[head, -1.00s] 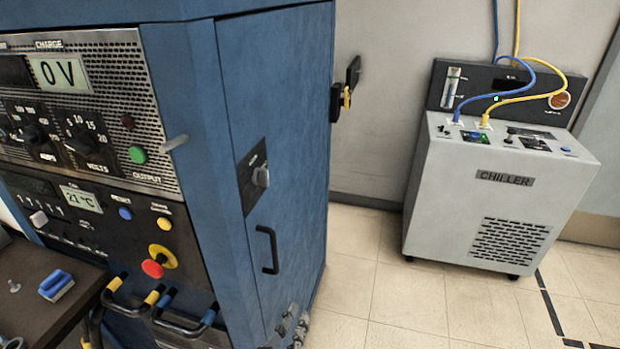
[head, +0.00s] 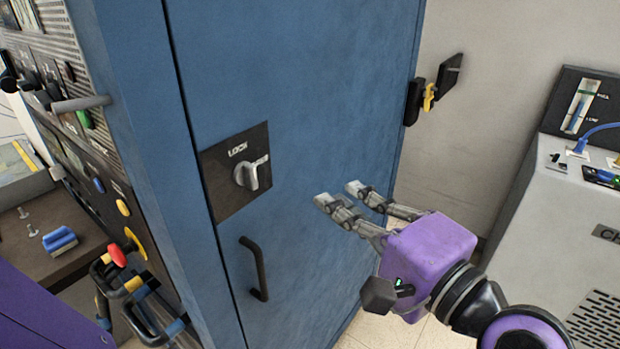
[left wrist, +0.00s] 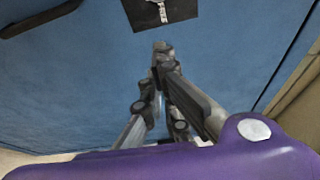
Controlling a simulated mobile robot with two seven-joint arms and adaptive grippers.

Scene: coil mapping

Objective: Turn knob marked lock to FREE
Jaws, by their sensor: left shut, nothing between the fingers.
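A grey knob (head: 247,176) sits on a black plate (head: 228,196) marked LOCK on the side of the blue cabinet. Its ridge looks close to vertical; the small label at its right is too small to read. In the left wrist view the knob (left wrist: 161,12) is partly cut off at the top edge. My left gripper (head: 340,196), with a purple body, is to the right of the knob and slightly lower, apart from it. It is shut and empty; in the left wrist view its fingertips (left wrist: 161,50) point towards the plate. My right gripper is not in view.
A black door handle (head: 254,268) stands out below the plate. A black latch with a yellow part (head: 429,97) projects at the cabinet's far edge. The grey chiller (head: 545,225) stands at right. A control panel with a red button (head: 117,255) is at left.

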